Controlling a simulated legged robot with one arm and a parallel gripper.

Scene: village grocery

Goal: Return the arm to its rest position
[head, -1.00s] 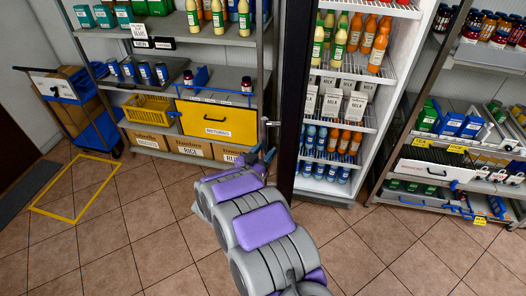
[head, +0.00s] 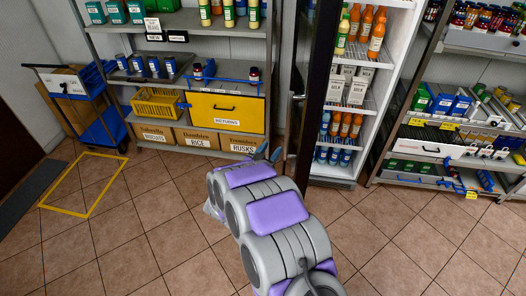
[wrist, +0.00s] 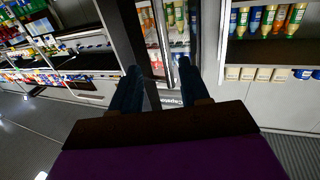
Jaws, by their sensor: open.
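My gripper (head: 266,154) is at the far end of my grey and purple arm in the head view, low in front of the left shelving and the fridge door (head: 317,100). In the wrist view, my gripper (wrist: 158,82) shows two dark fingers spread apart with nothing between them. The arm reaches forward over the tiled floor. The fingertips are small in the head view, and I cannot tell if they touch anything there. The fridge (head: 391,88) stands open with bottles and milk cartons inside.
The left shelving holds a yellow drawer (head: 226,104), a yellow basket (head: 157,104) and cardboard boxes (head: 245,144). A blue cart (head: 102,133) stands left, near a yellow floor outline (head: 86,210). Stocked shelving (head: 400,182) stands right. The tiled floor (head: 150,240) is clear.

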